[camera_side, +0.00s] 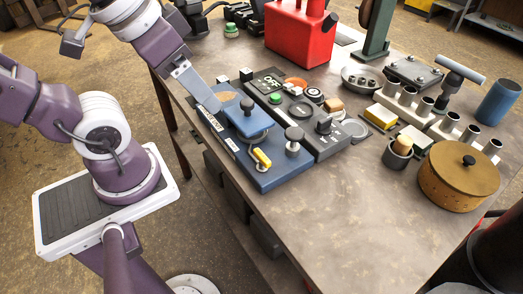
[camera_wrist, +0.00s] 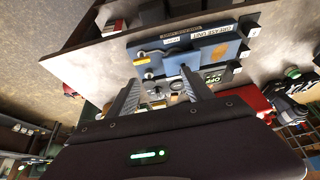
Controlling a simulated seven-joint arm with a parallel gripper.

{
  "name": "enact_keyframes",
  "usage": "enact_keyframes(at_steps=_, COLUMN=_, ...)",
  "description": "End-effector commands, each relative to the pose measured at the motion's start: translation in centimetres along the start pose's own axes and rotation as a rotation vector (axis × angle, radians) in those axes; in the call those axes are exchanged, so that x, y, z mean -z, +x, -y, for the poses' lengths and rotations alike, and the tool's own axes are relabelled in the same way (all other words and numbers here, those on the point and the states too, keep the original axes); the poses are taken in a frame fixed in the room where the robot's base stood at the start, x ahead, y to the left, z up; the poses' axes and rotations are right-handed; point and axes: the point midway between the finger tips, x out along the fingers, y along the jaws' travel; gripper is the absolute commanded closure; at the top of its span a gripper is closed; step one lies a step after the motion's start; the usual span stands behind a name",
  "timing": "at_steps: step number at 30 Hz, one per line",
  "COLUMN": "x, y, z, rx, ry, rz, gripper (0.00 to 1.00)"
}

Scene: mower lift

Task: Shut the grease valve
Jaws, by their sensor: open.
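The blue grease unit (camera_side: 270,178) lies on the table in the side view, and its "GREASE UNIT" label shows in the wrist view (camera_wrist: 207,34). A short yellow handle (camera_side: 262,158) sits near its front end and looks like the grease valve's; it also shows in the wrist view (camera_wrist: 141,61). Beside it is a grey round knob (camera_side: 294,138). A raised blue plate with a dark knob (camera_side: 248,108) covers the unit's rear part.
A dark control panel (camera_side: 300,112) with a green button and knobs adjoins the unit. A red can (camera_side: 300,32) stands behind. A round tan pot (camera_side: 458,178), a small cup (camera_side: 397,153) and a row of metal tubes (camera_side: 440,115) are at right. The table's front is clear.

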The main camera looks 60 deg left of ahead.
Motion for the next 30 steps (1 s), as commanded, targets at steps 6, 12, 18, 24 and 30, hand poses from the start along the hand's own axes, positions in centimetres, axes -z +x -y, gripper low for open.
enact_keyframes(at_steps=6, x=3.6, y=5.9, z=-2.6, rx=0.027, ry=0.012, rz=0.282, gripper=0.33)
enact_keyframes(at_steps=12, x=4.5, y=10.3, z=-5.0, rx=-0.008, ry=0.005, rz=0.436, gripper=0.33)
enact_keyframes(at_steps=18, x=3.4, y=12.8, z=-5.4, rx=-0.014, ry=0.004, rz=0.46, gripper=0.33)
enact_keyframes(at_steps=24, x=1.9, y=16.1, z=-5.4, rx=-0.012, ry=0.005, rz=0.457, gripper=0.33)
enact_keyframes(at_steps=30, x=1.4, y=17.1, z=-5.4, rx=-0.012, ry=0.004, rz=0.453, gripper=0.33)
